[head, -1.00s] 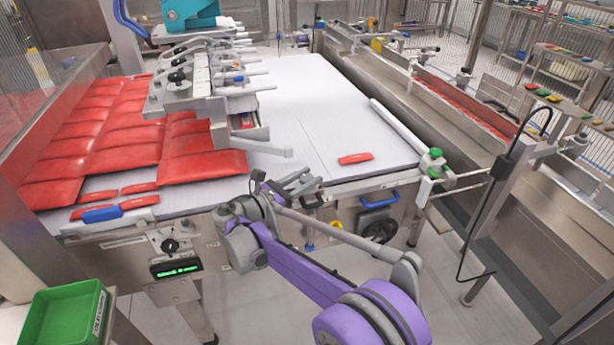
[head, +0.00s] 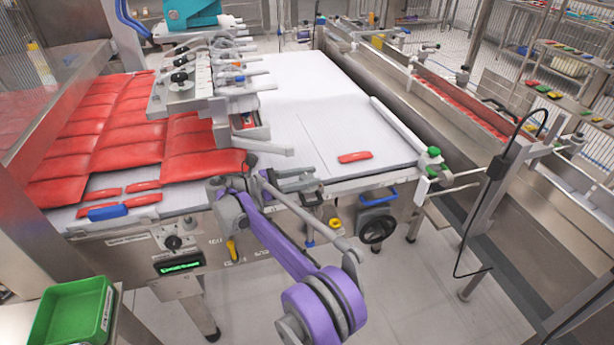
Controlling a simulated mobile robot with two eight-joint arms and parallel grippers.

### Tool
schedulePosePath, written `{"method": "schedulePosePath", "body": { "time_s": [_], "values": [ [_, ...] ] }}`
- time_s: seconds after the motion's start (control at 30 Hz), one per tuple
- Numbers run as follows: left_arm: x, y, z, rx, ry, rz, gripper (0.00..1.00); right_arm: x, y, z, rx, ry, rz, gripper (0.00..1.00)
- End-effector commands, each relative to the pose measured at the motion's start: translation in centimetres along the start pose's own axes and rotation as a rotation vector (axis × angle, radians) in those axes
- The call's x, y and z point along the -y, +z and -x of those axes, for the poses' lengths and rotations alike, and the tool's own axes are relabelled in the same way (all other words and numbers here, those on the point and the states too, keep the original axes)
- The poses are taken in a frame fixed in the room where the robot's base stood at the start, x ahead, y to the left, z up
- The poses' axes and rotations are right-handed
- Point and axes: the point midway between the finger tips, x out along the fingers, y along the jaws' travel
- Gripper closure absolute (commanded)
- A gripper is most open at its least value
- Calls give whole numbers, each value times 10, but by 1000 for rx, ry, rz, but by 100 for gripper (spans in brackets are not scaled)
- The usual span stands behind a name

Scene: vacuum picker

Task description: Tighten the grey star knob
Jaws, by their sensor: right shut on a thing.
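My right arm rises from the lower right. Its gripper (head: 252,170) is at the front edge of the white machine bed (head: 300,120), beside the red pouches. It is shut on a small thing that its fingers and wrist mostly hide. I take this to be the grey star knob, but its star shape cannot be made out. A small dark part shows at the fingertips. A grey bracket (head: 297,180) is just right of the gripper. My left gripper is not in view.
Red pouches (head: 100,150) cover the left bed. A carriage with black knobs (head: 180,77) stands behind. A loose red packet (head: 354,157) lies on the bed. A black handwheel (head: 377,230) and blue handle (head: 376,195) are at right. A green tray (head: 70,316) is front left.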

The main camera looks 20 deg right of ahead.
Motion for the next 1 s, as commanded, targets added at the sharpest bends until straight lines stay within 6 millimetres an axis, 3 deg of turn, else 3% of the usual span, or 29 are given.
{"method": "schedulePosePath", "body": {
  "time_s": [0.23, 0.27, 0.4, 0.73, 1.0],
  "values": [
    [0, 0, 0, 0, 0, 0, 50, 0, 0, -1, 0, -1, 0, 100],
    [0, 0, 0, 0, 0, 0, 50, 0, 0, -1, 0, -1, 0, 48],
    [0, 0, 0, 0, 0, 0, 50, 0, 0, 0, 0, 0, 0, 24],
    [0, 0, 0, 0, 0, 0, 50, 0, 0, 3, 0, 2, 0, 24],
    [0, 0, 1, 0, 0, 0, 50, -1, 0, 44, 0, 3, 0, 24]
  ]
}}
